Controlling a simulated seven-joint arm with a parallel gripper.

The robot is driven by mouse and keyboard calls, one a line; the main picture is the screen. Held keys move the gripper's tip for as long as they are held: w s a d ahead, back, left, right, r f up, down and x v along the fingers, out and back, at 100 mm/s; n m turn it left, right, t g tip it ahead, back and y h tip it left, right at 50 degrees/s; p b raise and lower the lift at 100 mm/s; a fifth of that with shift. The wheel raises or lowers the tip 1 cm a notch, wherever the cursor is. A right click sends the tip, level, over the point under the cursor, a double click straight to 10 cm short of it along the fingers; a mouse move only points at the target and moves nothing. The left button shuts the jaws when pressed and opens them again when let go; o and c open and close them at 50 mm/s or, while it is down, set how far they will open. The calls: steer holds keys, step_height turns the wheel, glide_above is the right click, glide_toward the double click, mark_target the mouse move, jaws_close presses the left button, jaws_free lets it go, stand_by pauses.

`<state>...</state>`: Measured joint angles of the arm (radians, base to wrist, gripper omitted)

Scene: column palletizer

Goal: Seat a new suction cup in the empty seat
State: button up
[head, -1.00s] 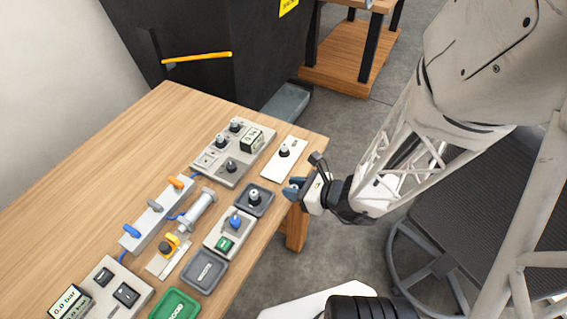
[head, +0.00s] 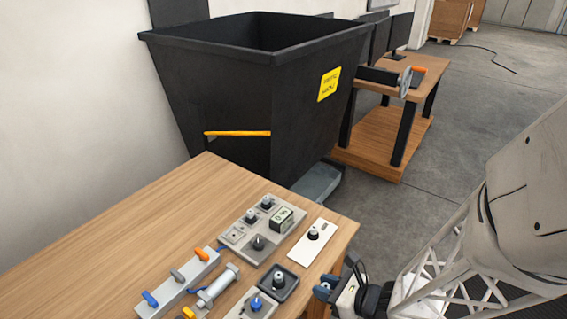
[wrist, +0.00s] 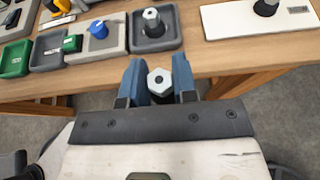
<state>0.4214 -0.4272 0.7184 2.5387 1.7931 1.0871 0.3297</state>
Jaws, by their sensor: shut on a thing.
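My gripper (head: 323,290) is beyond the table's right edge, beside the dark tray. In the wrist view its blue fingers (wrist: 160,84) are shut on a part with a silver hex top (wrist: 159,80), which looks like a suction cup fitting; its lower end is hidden. A grey block (head: 262,226) on the table carries several dark cups with silver tops (head: 267,203). A flat square on its left (head: 235,235) has no cup standing on it and may be the empty seat. A similar cup (wrist: 152,18) stands in the dark tray (wrist: 171,42).
A white plate (head: 303,250) with one dark fitting lies near the table's right edge. A valve bar with coloured levers (head: 176,283) and a box with a blue knob (wrist: 97,29) are left of the tray. A large black bin (head: 230,90) stands behind the wooden table (head: 130,235).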

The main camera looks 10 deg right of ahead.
steer(key=shift+w, duration=0.15)
steer(key=shift+w+a+r, duration=0.1)
steer(key=shift+w+a, duration=0.05)
steer(key=shift+w, duration=0.35)
steer(key=w+a+n, duration=0.1)
steer(key=w+a, duration=0.1)
steer(key=w, duration=0.2)
steer(key=w+a+r+g+y, duration=0.1)
steer(key=w+a, duration=0.2)
steer(key=w, duration=0.2)
steer(key=w+a+r+n+g, duration=0.1)
steer(key=w+a, duration=0.1)
steer(key=w, duration=0.2)
steer(key=shift+w+a+n+y, duration=0.25)
steer(key=shift+w+n+y, duration=0.05)
steer(key=shift+w+y, duration=0.1)
steer(key=w+a+g, duration=0.1)
steer(key=w+a, duration=0.2)
steer(key=a, duration=0.1)
steer(key=w+a+n, duration=0.1)
steer(key=w+a, duration=0.2)
steer(key=a, duration=0.2)
steer(key=w+a+r+n+g+y, duration=0.1)
steer(key=w+a, duration=0.3)
steer(key=shift+a+r+g, duration=0.1)
steer(key=shift+a+g, duration=0.2)
steer(key=shift+a, duration=0.05)
steer(key=shift+f, duration=2.85)
steer(key=shift+f, duration=0.25)
steer(key=shift+r, duration=0.8)
